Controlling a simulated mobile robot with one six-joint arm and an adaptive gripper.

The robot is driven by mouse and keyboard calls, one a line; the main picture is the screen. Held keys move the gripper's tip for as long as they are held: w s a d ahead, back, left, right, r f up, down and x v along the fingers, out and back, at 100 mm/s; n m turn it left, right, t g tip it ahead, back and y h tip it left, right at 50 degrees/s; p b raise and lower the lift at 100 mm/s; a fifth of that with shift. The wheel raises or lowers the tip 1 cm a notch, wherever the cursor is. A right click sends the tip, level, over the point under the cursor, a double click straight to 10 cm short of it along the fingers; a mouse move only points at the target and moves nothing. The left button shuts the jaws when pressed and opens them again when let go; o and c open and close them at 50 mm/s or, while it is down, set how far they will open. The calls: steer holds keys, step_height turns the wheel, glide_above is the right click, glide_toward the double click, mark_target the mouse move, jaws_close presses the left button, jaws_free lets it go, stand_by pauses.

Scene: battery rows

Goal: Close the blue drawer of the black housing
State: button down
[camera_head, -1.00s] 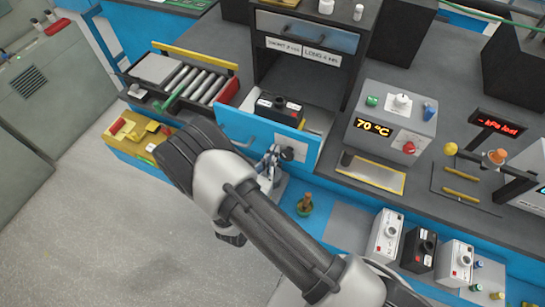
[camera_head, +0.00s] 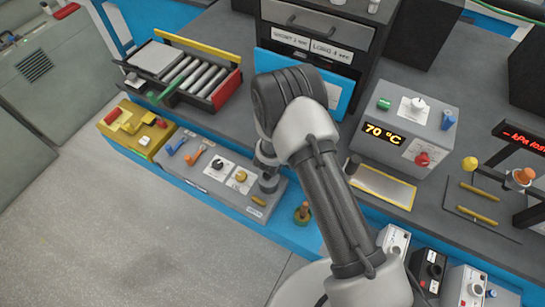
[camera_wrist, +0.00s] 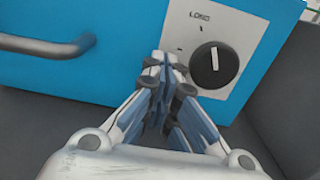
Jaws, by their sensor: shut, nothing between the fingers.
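The blue drawer (camera_head: 342,97) of the black housing (camera_head: 376,47) shows only its front's edges in the head view, the rest hidden behind my arm. In the wrist view the blue front (camera_wrist: 115,70) fills the upper part, with a grey handle (camera_wrist: 45,44) at left and a white plate with a black knob (camera_wrist: 214,64) at right. My gripper (camera_wrist: 165,62) is shut and empty, its fingertips at the front just left of the knob; contact is hard to judge. In the head view my gripper is hidden.
A grey box reading 70 °C (camera_head: 412,125) stands right of the housing. A roller tray (camera_head: 233,92) and a yellow case (camera_head: 135,130) lie left. A grey panel with knobs (camera_head: 215,160) is in front. A grey upper drawer (camera_head: 318,25) sits above the labels.

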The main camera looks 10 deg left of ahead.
steer(key=b+x, duration=0.1)
steer(key=x, duration=0.4)
steer(key=shift+w+b, duration=0.3)
steer(key=shift+b, duration=0.05)
steer(key=shift+r, duration=0.15)
